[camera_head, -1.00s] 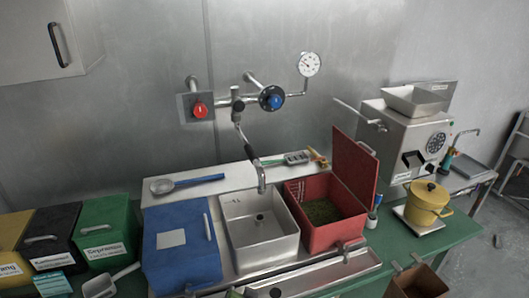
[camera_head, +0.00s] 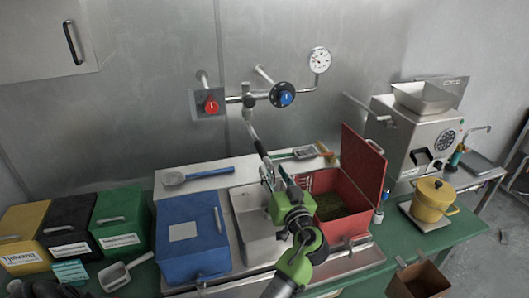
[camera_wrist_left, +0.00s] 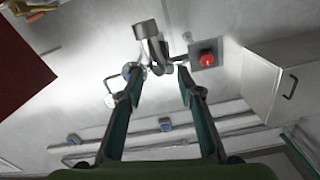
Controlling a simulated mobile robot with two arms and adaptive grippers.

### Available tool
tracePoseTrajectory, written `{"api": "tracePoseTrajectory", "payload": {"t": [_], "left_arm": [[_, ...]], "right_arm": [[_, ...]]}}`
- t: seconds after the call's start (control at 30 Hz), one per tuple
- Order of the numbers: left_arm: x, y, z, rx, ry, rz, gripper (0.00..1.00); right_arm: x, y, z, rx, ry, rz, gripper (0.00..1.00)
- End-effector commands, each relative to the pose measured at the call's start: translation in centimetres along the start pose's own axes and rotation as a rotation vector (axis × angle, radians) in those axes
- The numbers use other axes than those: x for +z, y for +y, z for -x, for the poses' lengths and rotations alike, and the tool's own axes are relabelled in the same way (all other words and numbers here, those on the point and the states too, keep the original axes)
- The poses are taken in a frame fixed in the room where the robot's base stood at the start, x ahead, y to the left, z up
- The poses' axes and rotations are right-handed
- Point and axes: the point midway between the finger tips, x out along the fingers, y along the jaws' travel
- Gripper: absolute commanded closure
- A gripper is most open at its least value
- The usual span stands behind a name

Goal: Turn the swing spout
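The swing spout (camera_head: 253,133) is a metal pipe with a dark sleeve, hanging from the wall valve over the grey sink basin (camera_head: 240,215). My left gripper (camera_head: 269,172) is at the spout's lower end, above the basin, and hides part of it. In the left wrist view its two fingers (camera_wrist_left: 160,78) stand apart, open, with the metal pipework (camera_wrist_left: 148,42) beyond and between the tips. I cannot tell whether a finger touches the spout. My right gripper does not show.
A red knob (camera_head: 211,106) and a blue knob (camera_head: 282,94) sit on the wall pipes. A red open-lidded box (camera_head: 325,222) stands right of the basin, a blue box (camera_head: 190,238) left. A grinder (camera_head: 412,140) and yellow pot (camera_head: 432,200) are farther right.

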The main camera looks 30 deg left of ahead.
Motion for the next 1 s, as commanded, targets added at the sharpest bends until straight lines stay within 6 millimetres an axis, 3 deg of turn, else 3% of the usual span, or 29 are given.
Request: {"api": "tracePoseTrajectory", "payload": {"t": [0.2, 0.4, 0.6, 0.9, 1.0], "left_arm": [[-0.3, -0.1, -5.0, -0.003, 0.0, -0.003, 0.66], [-0.2, -0.1, -8.1, -0.001, 0.0, -0.002, 0.66], [0.0, -0.1, -9.5, 0.0, -0.002, 0.0, 0.66], [0.1, 0.0, -9.7, 0.0, -0.003, 0.0, 0.66], [0.1, 0.0, -9.7, 0.0, -0.002, 0.0, 0.92]], "right_arm": [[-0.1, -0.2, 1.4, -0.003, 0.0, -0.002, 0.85], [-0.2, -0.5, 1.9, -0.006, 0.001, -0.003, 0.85], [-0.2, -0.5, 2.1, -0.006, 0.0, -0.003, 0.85], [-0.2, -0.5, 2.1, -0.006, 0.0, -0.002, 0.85], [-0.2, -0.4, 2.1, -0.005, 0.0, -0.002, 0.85]]}}
